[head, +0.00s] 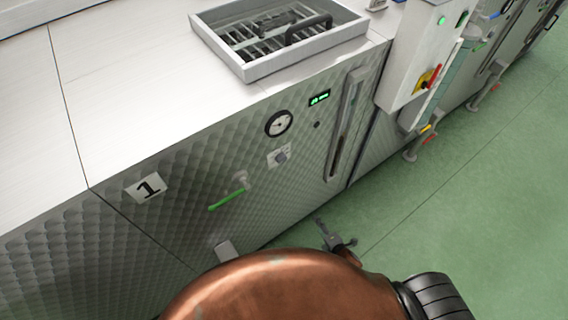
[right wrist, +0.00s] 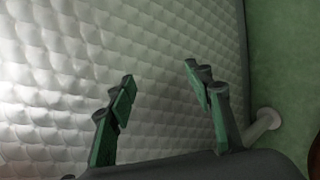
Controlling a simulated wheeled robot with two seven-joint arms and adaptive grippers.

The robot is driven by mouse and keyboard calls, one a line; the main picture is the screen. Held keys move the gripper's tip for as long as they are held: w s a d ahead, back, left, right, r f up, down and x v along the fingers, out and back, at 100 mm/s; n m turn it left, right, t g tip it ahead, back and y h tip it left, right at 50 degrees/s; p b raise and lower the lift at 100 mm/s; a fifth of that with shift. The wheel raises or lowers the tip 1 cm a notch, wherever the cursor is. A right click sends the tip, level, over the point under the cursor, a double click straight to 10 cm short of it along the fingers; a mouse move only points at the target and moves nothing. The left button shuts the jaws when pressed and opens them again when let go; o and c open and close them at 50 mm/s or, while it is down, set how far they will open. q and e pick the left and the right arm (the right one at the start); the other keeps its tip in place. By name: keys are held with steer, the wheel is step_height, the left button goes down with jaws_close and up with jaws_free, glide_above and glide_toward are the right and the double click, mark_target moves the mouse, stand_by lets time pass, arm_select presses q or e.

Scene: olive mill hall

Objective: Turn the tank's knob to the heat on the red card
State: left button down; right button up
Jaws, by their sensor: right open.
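The tank (head: 300,190) has a quilted steel front. Its knob (head: 280,157) is a small grey dial on a white plate, below a round gauge (head: 278,123) and a small green-lit display (head: 319,97). The knob's setting is too small to read. I see no red card in either view. My right gripper (head: 327,230) is low in front of the tank, below and right of the knob, partly hidden by my copper body. In the right wrist view the right gripper (right wrist: 159,79) is open and empty, facing bare quilted steel. My left gripper is not in view.
A green-handled lever (head: 228,200) sticks out left of the knob, and a vertical bar (head: 346,125) stands to the right. A control box (head: 413,55) with a red switch juts out. Green floor (head: 450,210) is clear at right.

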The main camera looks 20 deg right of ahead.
steer(key=w+a+r+n+t+y, duration=0.15)
steer(key=w+r+n, duration=0.25)
steer(key=r, duration=0.5)
steer(key=w+a+r+n+t+y, duration=0.1)
steer(key=w+a+r+n+t, duration=0.15)
steer(key=r+n, duration=0.45)
steer(key=n+t+y, duration=0.2)
steer(key=n, duration=0.5)
glide_toward(283, 161)
steer(key=p+x, duration=0.1)
steer(key=x, duration=0.2)
steer(key=p+x, duration=0.1)
steer(key=x, duration=0.3)
steer(key=shift+r, duration=0.25)
steer(key=shift+w+a, duration=0.15)
steer(key=shift+w, duration=0.35)
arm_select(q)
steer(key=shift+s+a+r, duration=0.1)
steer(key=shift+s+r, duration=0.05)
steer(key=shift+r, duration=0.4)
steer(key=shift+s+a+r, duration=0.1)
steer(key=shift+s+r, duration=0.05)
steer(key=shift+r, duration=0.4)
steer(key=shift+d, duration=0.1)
arm_select(e)
steer(key=c, duration=1.2)
